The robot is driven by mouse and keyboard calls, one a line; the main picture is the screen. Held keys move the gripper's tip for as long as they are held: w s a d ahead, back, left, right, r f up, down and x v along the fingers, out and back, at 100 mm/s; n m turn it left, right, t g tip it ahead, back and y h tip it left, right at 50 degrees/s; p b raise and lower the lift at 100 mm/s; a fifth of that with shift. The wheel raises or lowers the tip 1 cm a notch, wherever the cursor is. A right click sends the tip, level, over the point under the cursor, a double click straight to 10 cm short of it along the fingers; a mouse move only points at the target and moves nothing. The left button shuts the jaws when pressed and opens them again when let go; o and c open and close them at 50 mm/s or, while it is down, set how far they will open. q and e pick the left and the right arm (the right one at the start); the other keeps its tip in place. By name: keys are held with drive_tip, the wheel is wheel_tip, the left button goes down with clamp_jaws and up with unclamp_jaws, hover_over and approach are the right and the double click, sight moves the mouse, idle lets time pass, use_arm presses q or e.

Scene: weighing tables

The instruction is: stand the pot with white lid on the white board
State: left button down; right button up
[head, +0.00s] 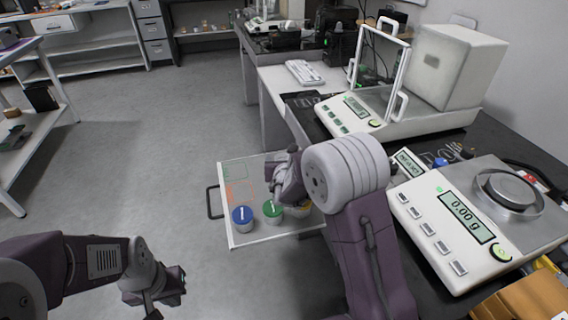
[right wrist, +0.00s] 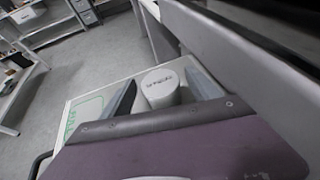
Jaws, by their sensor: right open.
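The pot with white lid (right wrist: 160,86) stands upright between the two spread fingers of my right gripper (right wrist: 158,72) in the right wrist view; I cannot tell whether they touch it. In the head view my right gripper (head: 286,180) is low over the white board, and the pot is hidden behind it and the arm. The white board (head: 262,236) has a dark handle on its left and green and orange markings. My left gripper (head: 165,290) hangs over the floor at the lower left, away from the pots; its jaws are unclear.
A balance (head: 462,228) reading 0.00 g is on the dark bench at right. Open floor lies left of the board.

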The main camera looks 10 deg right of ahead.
drive_tip(key=p+v, duration=0.1)
drive_tip(key=v, duration=0.7)
drive_tip(key=shift+s+r, duration=0.15)
drive_tip(key=shift+s, duration=0.05)
